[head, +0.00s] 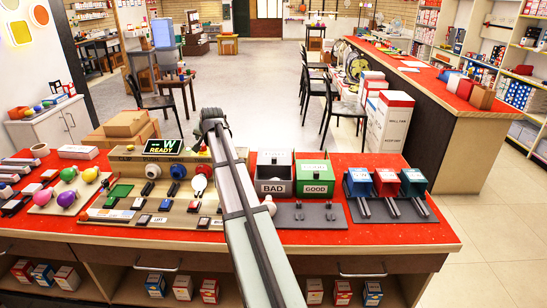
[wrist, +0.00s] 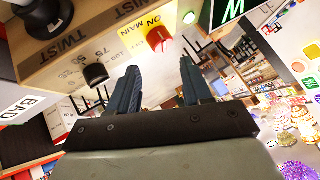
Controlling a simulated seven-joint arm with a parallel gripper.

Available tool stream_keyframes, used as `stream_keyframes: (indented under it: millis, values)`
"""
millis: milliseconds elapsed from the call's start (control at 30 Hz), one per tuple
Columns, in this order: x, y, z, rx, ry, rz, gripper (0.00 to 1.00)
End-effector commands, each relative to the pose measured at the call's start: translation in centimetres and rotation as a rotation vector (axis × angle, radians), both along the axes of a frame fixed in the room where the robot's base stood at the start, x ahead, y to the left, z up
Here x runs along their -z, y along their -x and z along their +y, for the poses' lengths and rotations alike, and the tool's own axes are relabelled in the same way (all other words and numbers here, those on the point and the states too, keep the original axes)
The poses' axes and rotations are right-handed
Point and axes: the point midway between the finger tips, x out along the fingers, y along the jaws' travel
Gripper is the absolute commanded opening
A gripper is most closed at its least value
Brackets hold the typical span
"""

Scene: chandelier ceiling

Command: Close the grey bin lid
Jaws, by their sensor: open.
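The grey bin (head: 273,187), labelled BAD, stands on the red counter right of my arm. A grey flap, seemingly its lid (head: 273,158), stands raised at its back. In the wrist view the BAD label (wrist: 18,107) shows at the left edge, and the lid cannot be made out there. My gripper (wrist: 162,82) is open with nothing between its two dark fingers. In the head view my gripper (head: 214,122) is small, high above the console and left of the bin; its fingers are hard to make out there.
A green bin (head: 313,188) labelled GOOD stands right beside the grey one. The console (head: 130,165) with knobs and a lit READY sign (head: 163,147) lies left of my arm. A red and yellow knob (wrist: 158,40) shows near my fingers. Blue, red and green boxes (head: 386,185) stand farther right.

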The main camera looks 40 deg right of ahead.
Motion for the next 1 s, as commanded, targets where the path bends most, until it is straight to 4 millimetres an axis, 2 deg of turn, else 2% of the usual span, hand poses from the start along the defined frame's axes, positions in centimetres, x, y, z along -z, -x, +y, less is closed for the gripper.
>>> stream_keyframes:
  millis: [33, 200, 300, 400, 500, 600, 767, 1000]
  values:
    - [-0.5, 2.2, -2.6, 0.009, 0.021, 0.052, 0.49]
    - [-1.9, 9.8, -9.3, 0.016, 0.072, 0.249, 0.49]
    - [-2.7, 14.0, -12.2, 0.017, 0.081, 0.348, 0.49]
    - [-3.3, 17.4, -14.1, 0.016, 0.081, 0.425, 0.49]
    - [-3.8, 19.6, -15.3, 0.015, 0.078, 0.477, 0.49]
    - [-4.0, 20.8, -15.9, 0.013, 0.074, 0.504, 0.49]
    - [-3.2, 20.9, -16.2, 0.012, 0.073, 0.514, 0.49]
    - [0.0, 20.0, -17.1, 0.012, 0.072, 0.513, 0.49]
